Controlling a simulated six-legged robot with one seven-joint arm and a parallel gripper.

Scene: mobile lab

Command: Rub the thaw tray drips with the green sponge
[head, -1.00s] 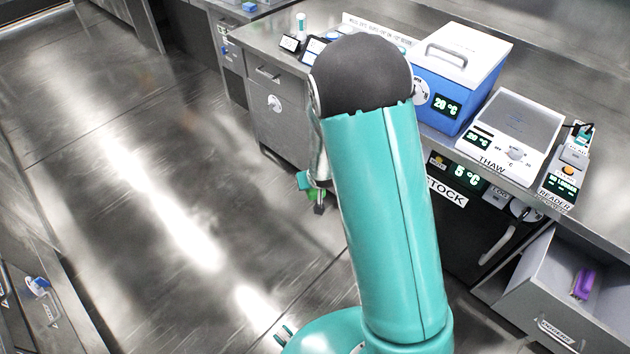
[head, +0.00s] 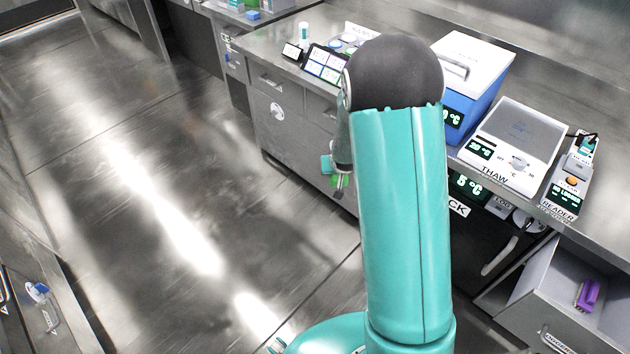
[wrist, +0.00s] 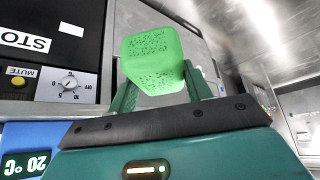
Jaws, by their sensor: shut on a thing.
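My gripper (wrist: 160,95) is shut on the green sponge (wrist: 150,55), a block with dark pores, held between the two fingers in the wrist view. In the head view a bit of the sponge (head: 337,181) shows below my arm, in front of the steel cabinet and under the counter's level. The thaw tray (head: 513,143) is a white unit labelled THAW with a grey top plate and a display, on the counter at the right. My gripper is apart from it, to its left. I cannot make out drips on its plate.
A blue cooler box (head: 470,80) with a white lid stands left of the thaw tray, partly behind my arm. A reader (head: 568,187) with cables stands to its right. An open drawer (head: 545,300) with a purple item (head: 587,294) juts out below. The floor at left is clear.

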